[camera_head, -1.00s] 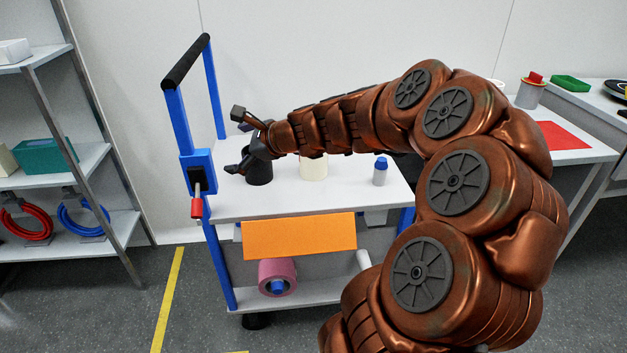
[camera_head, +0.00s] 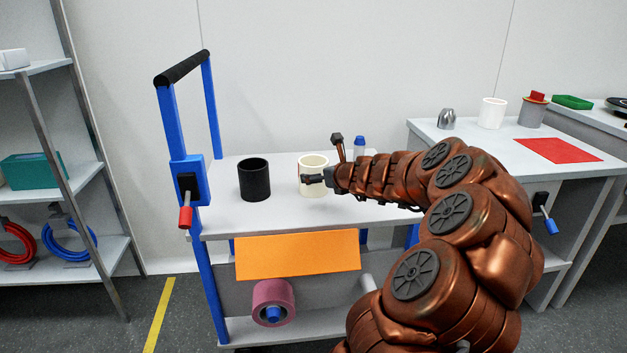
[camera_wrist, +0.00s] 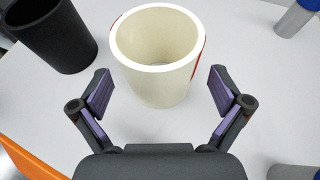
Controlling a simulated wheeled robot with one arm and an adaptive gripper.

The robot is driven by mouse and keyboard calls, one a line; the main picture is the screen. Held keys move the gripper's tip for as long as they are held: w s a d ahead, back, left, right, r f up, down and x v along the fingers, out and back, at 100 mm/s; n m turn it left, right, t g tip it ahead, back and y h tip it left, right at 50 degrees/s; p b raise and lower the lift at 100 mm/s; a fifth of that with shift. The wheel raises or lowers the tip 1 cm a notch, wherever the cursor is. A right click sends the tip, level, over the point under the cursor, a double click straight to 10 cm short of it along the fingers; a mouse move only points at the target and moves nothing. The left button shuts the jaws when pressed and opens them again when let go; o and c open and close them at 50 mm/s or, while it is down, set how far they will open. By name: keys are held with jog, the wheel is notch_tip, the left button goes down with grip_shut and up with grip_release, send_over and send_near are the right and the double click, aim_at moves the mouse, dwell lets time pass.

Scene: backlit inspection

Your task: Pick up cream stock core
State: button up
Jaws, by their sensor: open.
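The cream stock core (camera_head: 311,163) is a hollow, open-topped cylinder standing upright on the cart top. In the wrist view the cream core (camera_wrist: 157,76) stands just ahead of my gripper, roughly centred between the fingers, with a strip of red at its right side. My gripper (camera_head: 322,159) is open at the core's right in the head view and hides part of it. In the wrist view my gripper (camera_wrist: 160,92) shows its two purple-padded fingers spread wide, with no visible grip on the core.
A black cup-like cylinder (camera_head: 254,180) stands left of the core; it also shows in the wrist view (camera_wrist: 57,38). A grey bottle with a blue cap (camera_head: 359,146) stands behind my gripper. The cart's blue handle frame (camera_head: 210,105) rises at the left. An orange sheet (camera_head: 297,254) hangs in front.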

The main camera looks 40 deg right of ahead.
aim_at(310, 163)
jog(key=shift+b+x, duration=0.85)
jog(key=shift+x, duration=1.35)
jog(key=shift+r, duration=0.1)
jog(key=c, duration=0.9)
jog(key=shift+c, duration=0.2)
